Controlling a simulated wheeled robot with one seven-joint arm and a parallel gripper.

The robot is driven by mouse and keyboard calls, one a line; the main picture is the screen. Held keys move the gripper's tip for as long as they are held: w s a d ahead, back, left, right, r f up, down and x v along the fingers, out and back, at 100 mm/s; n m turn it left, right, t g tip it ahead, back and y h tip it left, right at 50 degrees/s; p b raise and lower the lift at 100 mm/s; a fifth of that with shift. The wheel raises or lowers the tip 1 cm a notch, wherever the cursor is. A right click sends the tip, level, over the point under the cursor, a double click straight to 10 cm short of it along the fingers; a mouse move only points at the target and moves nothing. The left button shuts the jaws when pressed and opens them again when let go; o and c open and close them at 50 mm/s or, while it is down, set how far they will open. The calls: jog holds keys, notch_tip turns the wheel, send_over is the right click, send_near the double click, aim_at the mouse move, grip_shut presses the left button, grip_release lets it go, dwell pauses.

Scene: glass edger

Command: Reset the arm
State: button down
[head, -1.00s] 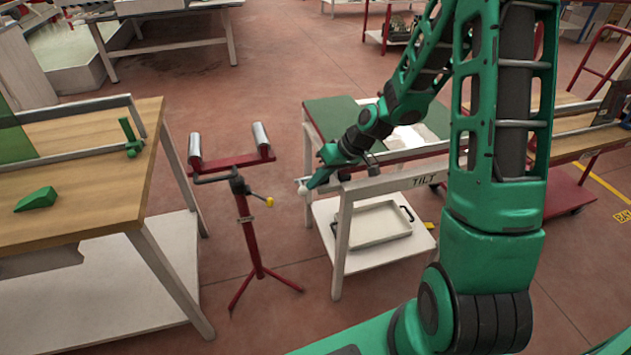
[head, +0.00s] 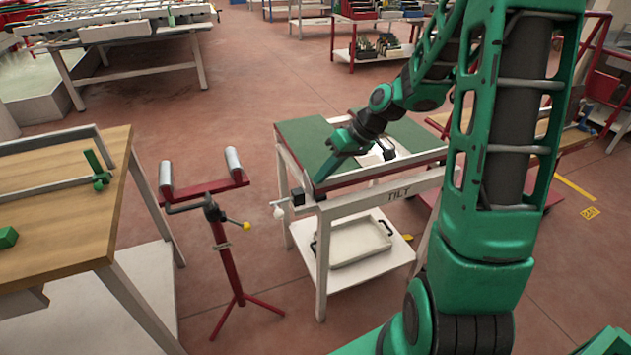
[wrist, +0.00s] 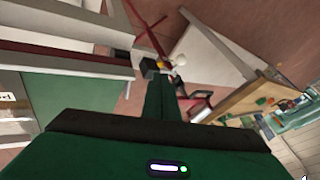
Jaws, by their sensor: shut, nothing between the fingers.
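My gripper (head: 320,178) is shut and empty, pointing down and left over the front left corner of the tilt table (head: 303,137). I cannot tell whether its tip touches the table edge. A white ball knob (head: 279,212) and a black block (head: 298,197) sit at that corner, just below and left of the tip, apart from it. In the wrist view the closed green fingers (wrist: 162,80) point away from me. The white knob (wrist: 180,60) and the black block (wrist: 149,65) show close past the fingertips.
A red roller stand (head: 222,240) stands left of the tilt table. A wooden workbench (head: 70,225) with a green block (head: 8,237) is farther left. A white tray (head: 350,258) lies on the tilt table's lower shelf. Open floor (head: 250,85) lies behind.

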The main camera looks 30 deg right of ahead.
jog(key=shift+s+r, duration=0.1)
dwell(0.5)
jog(key=s+d+r+m+g+h, duration=0.1)
jog(key=s+d+r+m+h, duration=0.1)
jog(key=s, duration=0.8)
jog(key=s+d+r+m+g+h, duration=0.1)
jog(key=s+d+r+m, duration=0.2)
jog(key=s, duration=0.6)
jog(key=s+d+r+m+g+h, duration=0.1)
jog(key=s+d+r+m+h, duration=0.1)
jog(key=s, duration=0.8)
jog(key=shift+s+d+r+m+g+h, duration=0.35)
jog(key=shift+d+r+m, duration=0.2)
jog(key=shift+m, duration=0.45)
jog(key=shift+s, duration=0.1)
